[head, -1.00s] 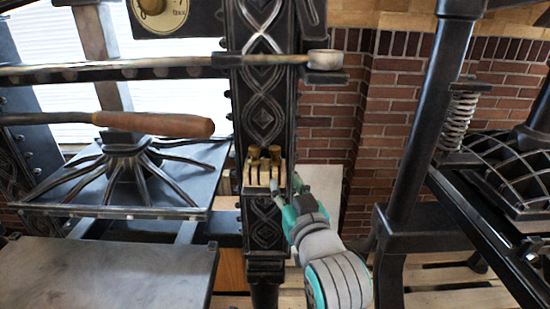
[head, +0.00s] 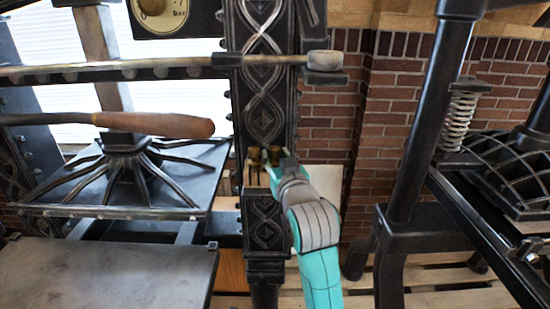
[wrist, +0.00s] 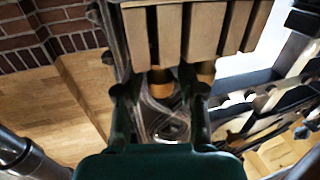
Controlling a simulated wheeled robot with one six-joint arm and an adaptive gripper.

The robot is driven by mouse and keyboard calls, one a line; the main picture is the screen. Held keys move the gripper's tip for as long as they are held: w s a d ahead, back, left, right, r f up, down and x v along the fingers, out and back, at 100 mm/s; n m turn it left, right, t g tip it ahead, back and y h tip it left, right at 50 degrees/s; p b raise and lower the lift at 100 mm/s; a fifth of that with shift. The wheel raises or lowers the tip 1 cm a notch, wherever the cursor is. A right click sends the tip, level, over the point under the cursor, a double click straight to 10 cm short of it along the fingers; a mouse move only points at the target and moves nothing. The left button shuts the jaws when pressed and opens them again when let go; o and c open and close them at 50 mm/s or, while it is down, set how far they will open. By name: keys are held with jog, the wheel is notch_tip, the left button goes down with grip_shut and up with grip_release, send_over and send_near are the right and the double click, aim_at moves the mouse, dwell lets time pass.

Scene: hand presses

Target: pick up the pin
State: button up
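Two short brass pins stand at a slotted, pale brass-coloured block on the ornate black press column. In the head view the left pin (head: 254,154) and the right pin (head: 274,154) show just above my gripper (head: 270,168). In the wrist view one pin (wrist: 160,80) lies between the two fingers of my gripper (wrist: 161,92); the other pin (wrist: 206,72) is at the right finger's side. The fingers are apart. Whether they touch a pin cannot be told. My gripper hides part of the block (wrist: 200,30) in the head view.
The black column (head: 262,110) rises right behind the block. A lever with a wooden handle (head: 165,125) and a long bar (head: 120,69) reach in from the left. Another press (head: 425,130) stands at the right. A brick wall (head: 330,125) is behind.

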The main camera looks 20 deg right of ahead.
jog(key=shift+w, duration=0.6)
grip_shut()
jog(key=shift+r, duration=7.7)
